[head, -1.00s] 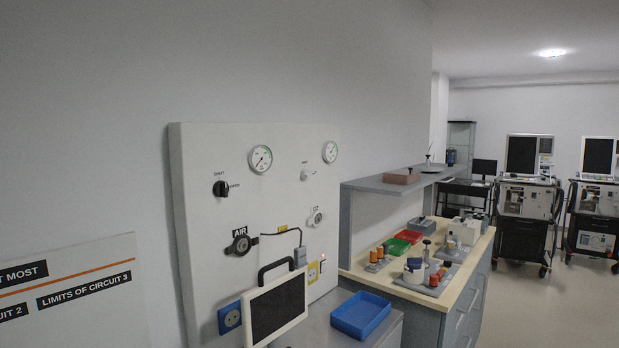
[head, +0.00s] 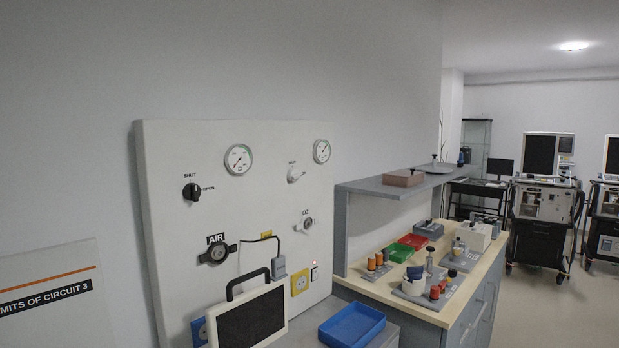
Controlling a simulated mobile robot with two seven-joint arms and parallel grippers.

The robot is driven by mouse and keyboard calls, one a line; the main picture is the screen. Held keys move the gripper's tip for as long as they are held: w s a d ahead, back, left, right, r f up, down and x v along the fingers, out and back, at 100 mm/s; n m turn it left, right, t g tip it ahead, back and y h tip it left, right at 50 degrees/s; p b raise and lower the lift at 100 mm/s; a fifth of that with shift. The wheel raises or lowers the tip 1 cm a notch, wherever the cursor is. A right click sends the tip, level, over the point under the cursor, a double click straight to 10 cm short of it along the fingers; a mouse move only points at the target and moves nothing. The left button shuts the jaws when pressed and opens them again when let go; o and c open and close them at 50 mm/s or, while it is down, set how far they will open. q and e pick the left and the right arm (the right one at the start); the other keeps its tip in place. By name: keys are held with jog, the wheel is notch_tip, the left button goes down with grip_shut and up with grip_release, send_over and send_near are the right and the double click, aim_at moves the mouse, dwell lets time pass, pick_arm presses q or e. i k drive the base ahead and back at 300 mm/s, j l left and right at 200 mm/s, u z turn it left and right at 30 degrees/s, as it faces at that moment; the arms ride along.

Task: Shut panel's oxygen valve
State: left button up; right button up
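A white wall panel (head: 160,215) stands at the centre left of the head view. Its oxygen side, on the right, has a white valve knob (head: 294,175) below a round gauge (head: 322,151), and a round outlet marked O2 (head: 305,224). The valve's small label is too small to read. The air side, on the left, has a black valve knob (head: 192,192) between the words SHUT and OPEN, a gauge (head: 238,159) and a black outlet marked AIR (head: 217,253). Neither of my grippers shows in the view.
A tablet-like screen with a black handle (head: 250,318) stands before the panel's lower part. A blue tray (head: 352,325) lies right of it. A wooden-topped bench (head: 462,300) with several parts extends right. Ventilator carts (head: 540,235) stand behind open floor.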

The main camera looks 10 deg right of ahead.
aim_at(293, 175)
jog(key=i+l+u, duration=0.1)
jog(key=l, duration=0.4)
jog(key=i+l+u, duration=0.1)
jog(key=i+l, duration=0.2)
jog(key=l, duration=0.25)
jog(key=i+l+u, duration=0.1)
jog(key=l, duration=0.45)
jog(key=i+l+u, duration=0.1)
jog(key=i+l, duration=0.15)
jog(key=l, duration=0.3)
jog(key=i+l+u, duration=0.1)
jog(key=l, duration=0.5)
jog(key=i+l, duration=0.15)
jog(key=l, duration=0.4)
jog(key=i+l+u, duration=0.15)
jog(key=l, duration=0.45)
jog(key=l+u, duration=0.1)
jog(key=l, duration=0.45)
jog(key=i, duration=0.05)
